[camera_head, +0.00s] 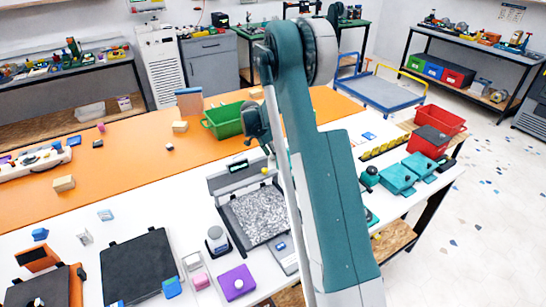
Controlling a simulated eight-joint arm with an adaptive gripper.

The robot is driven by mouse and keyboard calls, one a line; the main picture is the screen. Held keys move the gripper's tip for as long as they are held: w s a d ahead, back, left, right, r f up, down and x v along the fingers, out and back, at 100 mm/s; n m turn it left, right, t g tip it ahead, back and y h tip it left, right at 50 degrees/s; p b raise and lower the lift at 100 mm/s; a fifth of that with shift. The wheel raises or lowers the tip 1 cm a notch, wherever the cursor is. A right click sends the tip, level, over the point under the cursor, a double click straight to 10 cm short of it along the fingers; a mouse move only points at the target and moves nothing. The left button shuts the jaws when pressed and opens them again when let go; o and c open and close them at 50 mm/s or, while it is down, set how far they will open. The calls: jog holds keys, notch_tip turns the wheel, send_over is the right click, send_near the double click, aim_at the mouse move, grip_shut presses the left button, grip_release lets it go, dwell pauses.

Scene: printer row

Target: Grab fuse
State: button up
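I cannot pick out a fuse for certain among the many small items on the long table (135,208). My teal arm rises through the middle of the view and folds over at the top. A dark end part of it (256,122) hangs over the table beside the green bin (224,120). My gripper's fingers cannot be made out, and the arm hides part of the table behind it. An open grey case with a speckled bed (255,213) stands just left of the arm.
A black flat panel (140,264), a purple block (237,282) and a round grey device (217,240) lie at the front. Teal cases (397,179) and red bins (442,120) stand at right. The orange strip (120,172) has open room between small blocks.

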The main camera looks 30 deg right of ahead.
jog(key=shift+c, duration=0.2)
jog(key=c, duration=0.8)
jog(key=shift+c, duration=0.2)
jog(key=shift+r, duration=0.1)
jog(key=shift+r+p, duration=0.7)
jog(key=shift+r, duration=4.2)
